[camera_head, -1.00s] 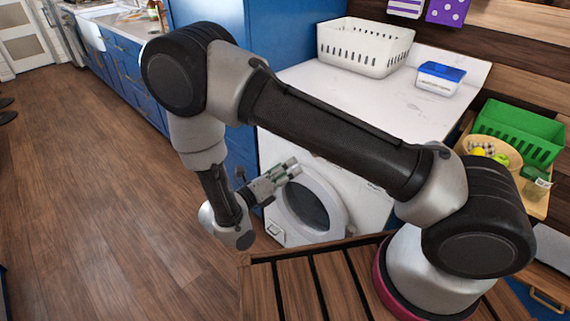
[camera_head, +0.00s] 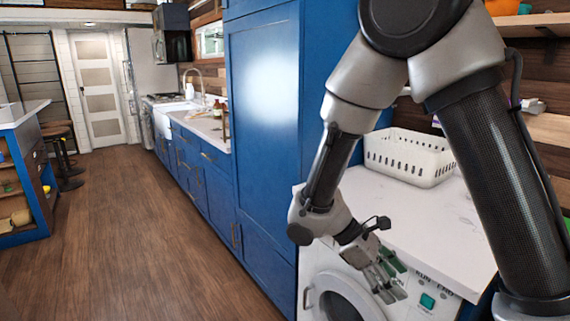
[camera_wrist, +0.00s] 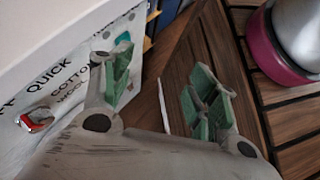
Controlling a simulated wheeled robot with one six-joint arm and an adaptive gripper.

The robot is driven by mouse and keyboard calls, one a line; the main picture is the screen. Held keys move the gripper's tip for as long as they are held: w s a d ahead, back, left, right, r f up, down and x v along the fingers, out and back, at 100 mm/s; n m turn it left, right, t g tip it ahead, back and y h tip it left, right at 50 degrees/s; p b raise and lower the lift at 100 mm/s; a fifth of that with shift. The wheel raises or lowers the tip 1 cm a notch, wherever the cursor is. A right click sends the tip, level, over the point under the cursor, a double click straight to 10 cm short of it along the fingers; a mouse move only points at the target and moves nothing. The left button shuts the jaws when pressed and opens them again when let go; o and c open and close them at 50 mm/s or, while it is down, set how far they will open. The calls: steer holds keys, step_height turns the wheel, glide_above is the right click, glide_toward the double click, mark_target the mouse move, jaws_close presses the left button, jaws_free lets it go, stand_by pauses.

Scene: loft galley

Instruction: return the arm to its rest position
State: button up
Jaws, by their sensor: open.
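My gripper (camera_head: 388,272) hangs in front of the white washing machine (camera_head: 428,302) in the head view, near the front edge of its top. In the wrist view my gripper (camera_wrist: 160,95) shows its green-padded fingers spread apart with nothing between them. My arm is bent, with its elbow raised high at the top right of the head view. The washer's control panel with printed words (camera_wrist: 62,82) is close beside the left finger in the wrist view.
A white slotted basket (camera_head: 410,158) stands on the white countertop (camera_head: 440,215) over the washer. A tall blue cabinet (camera_head: 265,120) stands left of the arm. The wooden floor (camera_head: 120,220) is clear. A kitchen island (camera_head: 25,180) with stools is at the far left.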

steer(key=s+d+r+m+t+y, duration=0.3)
steer(key=d+r+m, duration=0.3)
steer(key=r, duration=0.4)
steer(key=s+d+r+m+t+y, duration=0.4)
steer(key=s+d+r+m+y, duration=0.1)
steer(key=r, duration=0.5)
steer(key=shift+d+r+m+t+y, duration=0.15)
steer(key=shift+d+m+t+y, duration=0.15)
steer(key=shift+d+m, duration=0.75)
steer(key=shift+s+a, duration=0.1)
steer(key=shift+a, duration=0.05)
